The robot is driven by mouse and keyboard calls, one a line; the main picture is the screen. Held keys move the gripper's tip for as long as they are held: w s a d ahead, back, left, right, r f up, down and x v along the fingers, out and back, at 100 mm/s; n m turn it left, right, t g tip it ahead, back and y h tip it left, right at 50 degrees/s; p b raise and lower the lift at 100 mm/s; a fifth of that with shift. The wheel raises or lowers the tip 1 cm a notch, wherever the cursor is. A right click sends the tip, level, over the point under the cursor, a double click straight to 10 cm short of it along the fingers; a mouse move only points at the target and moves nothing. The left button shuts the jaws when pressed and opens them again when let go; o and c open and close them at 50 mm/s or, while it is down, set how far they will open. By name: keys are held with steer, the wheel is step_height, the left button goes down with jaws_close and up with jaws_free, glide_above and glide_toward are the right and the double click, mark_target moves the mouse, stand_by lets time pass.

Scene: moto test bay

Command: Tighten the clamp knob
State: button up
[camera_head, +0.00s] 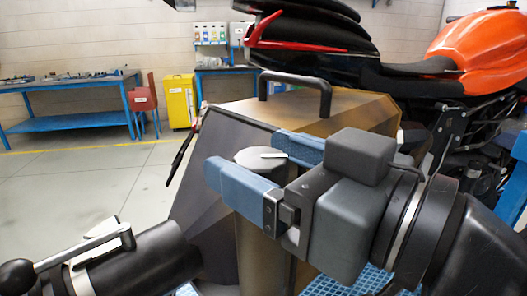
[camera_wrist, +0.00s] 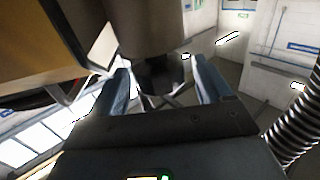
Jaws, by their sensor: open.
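A grey round knob (camera_head: 258,157) with a white mark on top sits on an upright brownish post (camera_head: 262,240) in the head view; I take it for the clamp knob. My gripper (camera_head: 247,161) is open, with its blue fingers on either side of the knob, one nearer the camera and one behind. The near finger hides the knob's lower part, and I cannot tell whether either finger touches it. In the wrist view, a dark part (camera_wrist: 160,72) below a grey-brown cylinder (camera_wrist: 150,25) shows between the spread fingers of my gripper (camera_wrist: 160,66).
A brown box with a black handle (camera_head: 295,86) stands just behind the knob. An orange and black motorcycle (camera_head: 480,42) is at the right. At lower left is a black cylinder with a metal lever (camera_head: 85,247). A blue bench (camera_head: 75,122) and yellow cabinet (camera_head: 180,100) stand beyond open floor.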

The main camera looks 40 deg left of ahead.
steer(key=shift+a, duration=0.45)
steer(key=shift+c, duration=0.3)
steer(key=c, duration=0.9)
